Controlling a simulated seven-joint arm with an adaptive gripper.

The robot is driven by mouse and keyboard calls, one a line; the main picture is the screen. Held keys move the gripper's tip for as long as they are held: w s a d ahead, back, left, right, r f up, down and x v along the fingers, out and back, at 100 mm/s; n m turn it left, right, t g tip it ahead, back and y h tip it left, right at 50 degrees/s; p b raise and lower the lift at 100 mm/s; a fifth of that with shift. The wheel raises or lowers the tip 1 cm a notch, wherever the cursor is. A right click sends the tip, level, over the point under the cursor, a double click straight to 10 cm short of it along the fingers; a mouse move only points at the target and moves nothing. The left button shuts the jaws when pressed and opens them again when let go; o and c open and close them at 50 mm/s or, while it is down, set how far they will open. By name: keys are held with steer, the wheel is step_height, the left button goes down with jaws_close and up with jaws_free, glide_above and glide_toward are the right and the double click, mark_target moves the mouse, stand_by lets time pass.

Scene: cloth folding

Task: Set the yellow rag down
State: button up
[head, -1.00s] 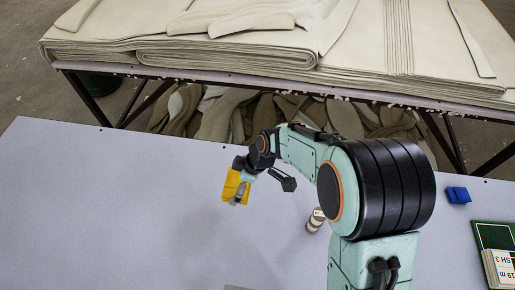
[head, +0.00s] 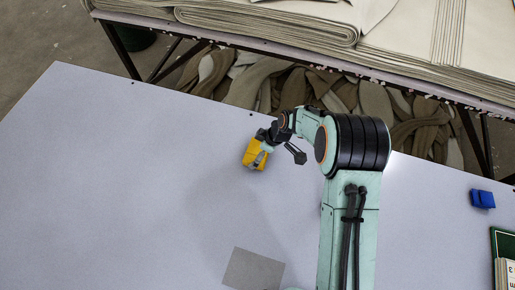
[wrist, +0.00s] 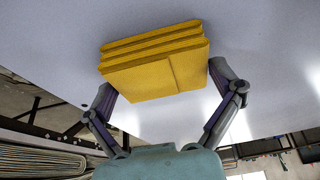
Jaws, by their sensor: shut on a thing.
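The yellow rag (head: 255,153) is a small folded bundle held at the end of my arm, over the left-middle part of the table in the head view. In the wrist view the yellow rag (wrist: 155,62) shows several stacked folds between the fingers. My gripper (wrist: 165,88) is shut on it, one finger at each side. In the head view my gripper (head: 264,146) partly covers the rag. I cannot tell how high the rag is above the table.
The pale table (head: 120,170) is clear to the left. A grey square (head: 254,270) lies near the front. A blue folded cloth (head: 482,199) and a green-edged box (head: 503,245) are at the right. Stacked beige cloth (head: 280,25) lies on a rack behind.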

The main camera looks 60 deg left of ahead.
steer(key=o, duration=0.7)
steer(key=shift+r, duration=0.1)
steer(key=v, duration=1.1)
steer(key=w+d+r+m+t, duration=0.1)
steer(key=w+d+r+m, duration=0.25)
steer(key=d, duration=0.35)
steer(key=w+d+r+m+t+h, duration=0.1)
steer(key=w+d+r+m, duration=0.1)
steer(key=d+r+m, duration=0.3)
steer(key=w+d+r+m, duration=0.2)
steer(key=w+d+r, duration=0.1)
steer(key=d, duration=0.5)
steer(key=s+d+m, duration=0.4)
steer(key=d+m, duration=0.1)
steer(key=d, duration=0.1)
steer(key=s+d+r+m+h, duration=0.1)
steer(key=s+d+m, duration=0.3)
steer(key=d, duration=0.3)
steer(key=s+d+r+m+t, duration=0.1)
steer(key=s+d+m, duration=0.3)
steer(key=d+m, duration=0.2)
steer(key=shift+d+r, duration=0.1)
steer(key=shift+d, duration=0.2)
